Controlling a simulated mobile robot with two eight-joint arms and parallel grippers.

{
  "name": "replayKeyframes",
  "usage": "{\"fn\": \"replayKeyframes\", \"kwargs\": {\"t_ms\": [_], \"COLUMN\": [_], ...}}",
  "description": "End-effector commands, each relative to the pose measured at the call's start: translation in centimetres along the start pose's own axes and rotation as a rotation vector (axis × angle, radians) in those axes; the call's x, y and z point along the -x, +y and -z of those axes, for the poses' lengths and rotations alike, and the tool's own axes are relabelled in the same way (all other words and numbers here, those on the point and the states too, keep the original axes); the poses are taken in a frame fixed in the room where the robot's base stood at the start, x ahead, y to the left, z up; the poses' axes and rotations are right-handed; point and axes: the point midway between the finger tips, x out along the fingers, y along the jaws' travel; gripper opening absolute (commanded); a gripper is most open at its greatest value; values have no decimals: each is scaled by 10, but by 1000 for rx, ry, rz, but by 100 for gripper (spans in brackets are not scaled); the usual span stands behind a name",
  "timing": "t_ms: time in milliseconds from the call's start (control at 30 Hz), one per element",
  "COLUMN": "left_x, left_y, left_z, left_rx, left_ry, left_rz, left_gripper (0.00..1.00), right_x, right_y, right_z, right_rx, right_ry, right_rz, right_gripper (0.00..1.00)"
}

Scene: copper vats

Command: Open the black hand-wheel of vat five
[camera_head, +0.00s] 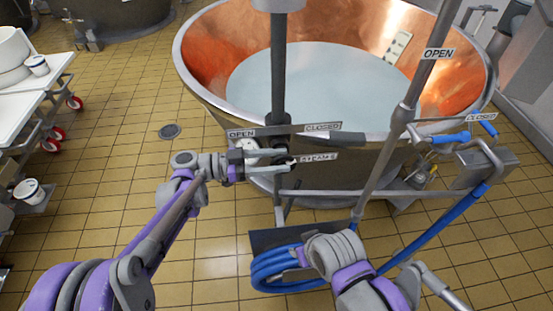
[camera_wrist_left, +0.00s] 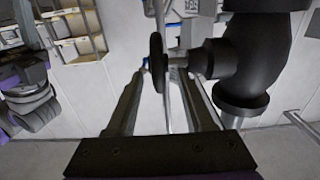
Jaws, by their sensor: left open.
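The copper vat (camera_head: 205,60) stands in the upper middle of the head view, with pale liquid inside. In the left wrist view the black hand-wheel (camera_wrist_left: 157,62) shows nearly edge-on, joined by a short stem to a thick black valve body (camera_wrist_left: 262,48). My left gripper (camera_head: 292,160) is open at the vat's front, beside a label reading STEAM. In the wrist view its two fingers (camera_wrist_left: 161,75) stand on either side of the wheel, with visible gaps. The wheel is not clear in the head view. My right gripper is not in view.
OPEN (camera_head: 241,133) and CLOSED (camera_head: 322,127) labels sit above my left gripper. A coiled blue hose (camera_head: 272,273) hangs low in front of the vat. Grey pipes stand at the right.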

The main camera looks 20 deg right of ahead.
Motion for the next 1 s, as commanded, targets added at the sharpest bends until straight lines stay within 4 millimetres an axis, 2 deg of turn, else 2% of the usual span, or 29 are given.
{"fn": "replayKeyframes", "kwargs": {"t_ms": [167,400,467,767,1000], "left_x": [0,0,0,0,2], "left_y": [0,0,0,0,0], "left_z": [0,0,0,0,-4], "left_rx": [0,0,0,1,2], "left_ry": [0,0,0,3,64], "left_rz": [0,0,0,0,1], "left_gripper": [52,9,0,0,0], "right_x": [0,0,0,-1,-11], "right_y": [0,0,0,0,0], "right_z": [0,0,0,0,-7], "right_rx": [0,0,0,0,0], "right_ry": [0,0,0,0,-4], "right_rz": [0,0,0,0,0], "right_gripper": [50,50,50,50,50]}}
